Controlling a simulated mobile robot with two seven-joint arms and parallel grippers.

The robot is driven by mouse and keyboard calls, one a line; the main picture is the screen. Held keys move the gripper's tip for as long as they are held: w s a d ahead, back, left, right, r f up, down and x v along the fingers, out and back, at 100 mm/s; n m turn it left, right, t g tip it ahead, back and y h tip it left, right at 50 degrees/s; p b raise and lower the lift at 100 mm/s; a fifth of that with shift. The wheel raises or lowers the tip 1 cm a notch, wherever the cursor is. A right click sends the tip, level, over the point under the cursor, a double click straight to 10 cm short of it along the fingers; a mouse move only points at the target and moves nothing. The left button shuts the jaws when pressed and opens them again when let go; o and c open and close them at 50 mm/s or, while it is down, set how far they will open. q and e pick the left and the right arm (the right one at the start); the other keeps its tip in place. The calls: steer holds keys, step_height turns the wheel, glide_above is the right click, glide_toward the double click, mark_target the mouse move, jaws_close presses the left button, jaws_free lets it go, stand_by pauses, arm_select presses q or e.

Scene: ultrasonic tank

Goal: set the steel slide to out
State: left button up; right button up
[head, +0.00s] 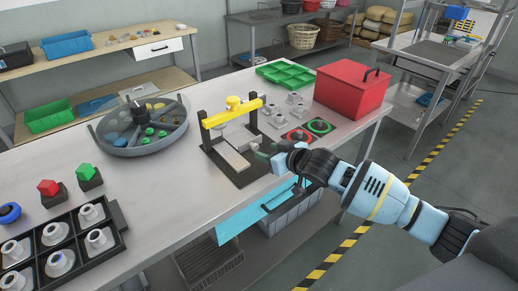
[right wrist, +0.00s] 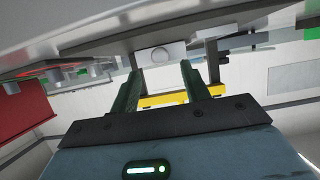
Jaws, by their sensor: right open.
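The steel slide (head: 231,157) is a pale grey flat plate on a dark base (head: 256,172), in a fixture under a yellow crossbar (head: 231,113) on black posts. My right gripper (head: 262,149) is at the right side of this fixture, low over the base, with its fingers partly hidden in the head view. In the right wrist view, my right gripper (right wrist: 160,68) is open. A pale block with a round knob (right wrist: 160,54) shows between and beyond its fingertips. I cannot tell whether the fingers touch it. My left gripper is not in view.
A round divided tray (head: 145,140) stands left of the fixture. A red box (head: 350,88), a green tray (head: 287,74) and several grey fittings stand to the right and behind. A black rack (head: 120,222) is at the front left. Bare tabletop lies between.

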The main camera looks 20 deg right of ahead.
mark_target(256, 148)
steer(key=shift+b+x, duration=0.35)
steer(key=shift+x, duration=2.25)
jaws_close()
